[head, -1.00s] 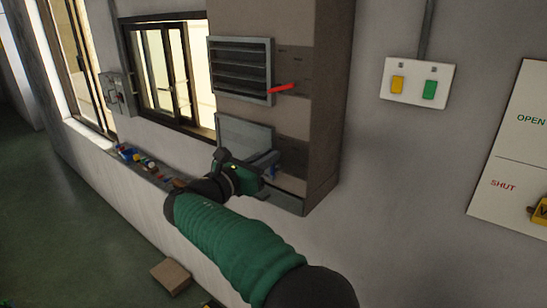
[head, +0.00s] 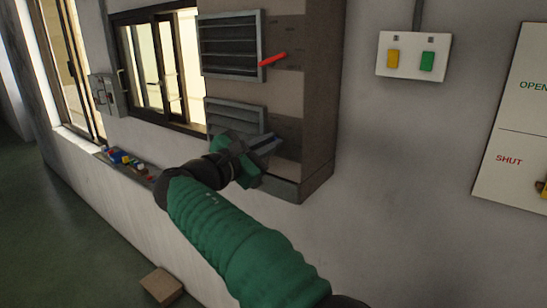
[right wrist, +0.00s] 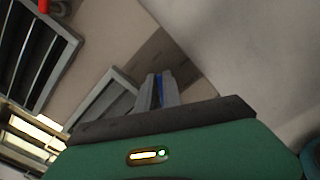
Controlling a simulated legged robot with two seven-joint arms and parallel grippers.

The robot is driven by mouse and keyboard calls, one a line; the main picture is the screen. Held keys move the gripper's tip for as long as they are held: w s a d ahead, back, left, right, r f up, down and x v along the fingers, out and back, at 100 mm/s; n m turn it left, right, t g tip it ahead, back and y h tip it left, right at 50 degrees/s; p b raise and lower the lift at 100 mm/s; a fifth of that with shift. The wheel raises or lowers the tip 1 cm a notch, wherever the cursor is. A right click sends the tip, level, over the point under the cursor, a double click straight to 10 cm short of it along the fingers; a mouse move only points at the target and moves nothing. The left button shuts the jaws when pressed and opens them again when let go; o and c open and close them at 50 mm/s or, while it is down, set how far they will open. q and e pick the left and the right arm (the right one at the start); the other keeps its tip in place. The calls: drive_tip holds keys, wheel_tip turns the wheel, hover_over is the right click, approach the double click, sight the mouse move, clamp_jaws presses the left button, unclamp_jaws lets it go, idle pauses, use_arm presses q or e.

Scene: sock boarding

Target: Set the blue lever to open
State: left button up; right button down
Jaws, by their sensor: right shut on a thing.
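My right gripper (head: 264,146) is at the lower louvre vent (head: 236,116) on the brown wall box. In the right wrist view my right gripper (right wrist: 157,90) is shut on the blue lever (right wrist: 160,84), of which only a thin blue strip shows between the fingers. In the head view the gripper hides the lever. The lower vent shows separate tilted slats with dark gaps. The upper vent (head: 231,45) has open slats and a red lever (head: 273,60) that points right and slightly up. My left gripper is not in view.
A wall plate (head: 413,55) with yellow and green switches is right of the box. A sign (head: 515,120) reading OPEN and SHUT hangs at the far right. Small coloured things (head: 122,158) lie on the ledge below the window. A cardboard box (head: 161,286) is on the floor.

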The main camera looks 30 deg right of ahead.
drive_tip(key=f+m+b, duration=0.1)
drive_tip(key=b, duration=0.1)
drive_tip(key=s+m+b, duration=0.1)
drive_tip(key=m+b, duration=0.1)
drive_tip(key=b, duration=0.1)
drive_tip(key=f+m+b, duration=0.1)
drive_tip(key=m+b, duration=0.1)
drive_tip(key=shift+s+d+f, duration=0.25)
drive_tip(key=shift+s+f, duration=0.05)
drive_tip(key=shift+s+d+f+m+b, duration=0.1)
drive_tip(key=shift+f+m+b, duration=0.05)
drive_tip(key=shift+m+b, duration=0.6)
drive_tip(key=shift+s+f+m+b, duration=0.1)
drive_tip(key=shift+m+b, duration=0.55)
drive_tip(key=shift+b, duration=0.2)
